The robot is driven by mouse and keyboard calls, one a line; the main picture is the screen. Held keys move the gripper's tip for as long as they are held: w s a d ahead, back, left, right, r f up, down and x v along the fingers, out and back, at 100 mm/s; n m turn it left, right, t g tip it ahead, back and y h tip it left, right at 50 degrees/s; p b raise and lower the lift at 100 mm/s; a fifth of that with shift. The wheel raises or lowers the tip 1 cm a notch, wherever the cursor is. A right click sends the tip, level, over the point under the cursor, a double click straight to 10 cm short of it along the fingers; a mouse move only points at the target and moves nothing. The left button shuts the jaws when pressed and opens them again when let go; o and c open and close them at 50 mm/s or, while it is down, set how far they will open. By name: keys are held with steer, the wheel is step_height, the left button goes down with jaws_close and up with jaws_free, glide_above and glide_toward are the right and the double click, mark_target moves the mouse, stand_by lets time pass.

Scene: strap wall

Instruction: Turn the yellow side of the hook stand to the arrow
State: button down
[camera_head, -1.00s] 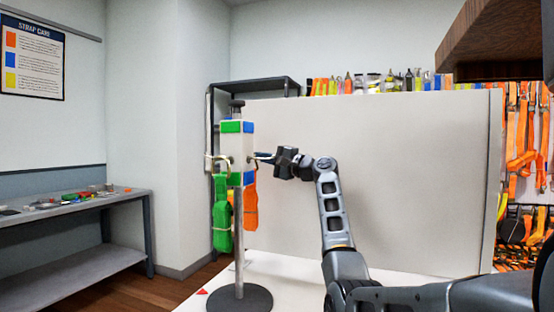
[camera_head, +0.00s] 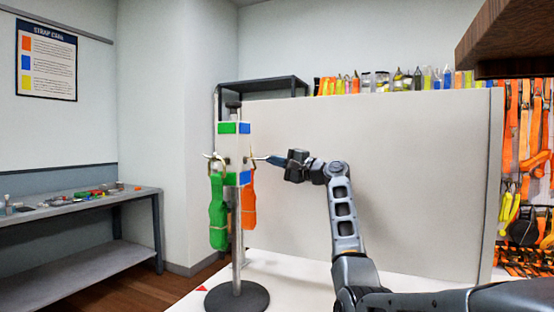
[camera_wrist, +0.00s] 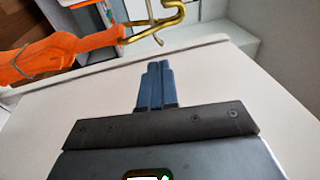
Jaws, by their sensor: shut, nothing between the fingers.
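The hook stand (camera_head: 234,150) is upright on a round dark base (camera_head: 237,298), with a pale block on a pole. Green and blue patches show on the block's two visible faces; no yellow face shows. A green strap (camera_head: 218,212) hangs from the left hook, and an orange strap (camera_head: 248,205) hangs at the right, partly behind the pole. A red arrow mark (camera_head: 202,288) lies left of the base. My gripper (camera_head: 266,159) is shut, its tips close to the right hook. In the wrist view, the shut blue fingers (camera_wrist: 157,70) are below the brass hook (camera_wrist: 155,25); contact is unclear.
A large pale panel (camera_head: 370,180) stands behind the stand and my arm. A bench (camera_head: 80,210) with small items is at left. Orange straps (camera_head: 525,130) hang at right. A wooden overhang (camera_head: 515,45) is at upper right. The white tabletop is clear around the base.

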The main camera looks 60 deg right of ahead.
steer(key=d+v, duration=0.2)
steer(key=v, duration=0.7)
steer(key=shift+s+b, duration=0.3)
steer(key=shift+b, duration=0.15)
steer(key=shift+d+f, duration=0.1)
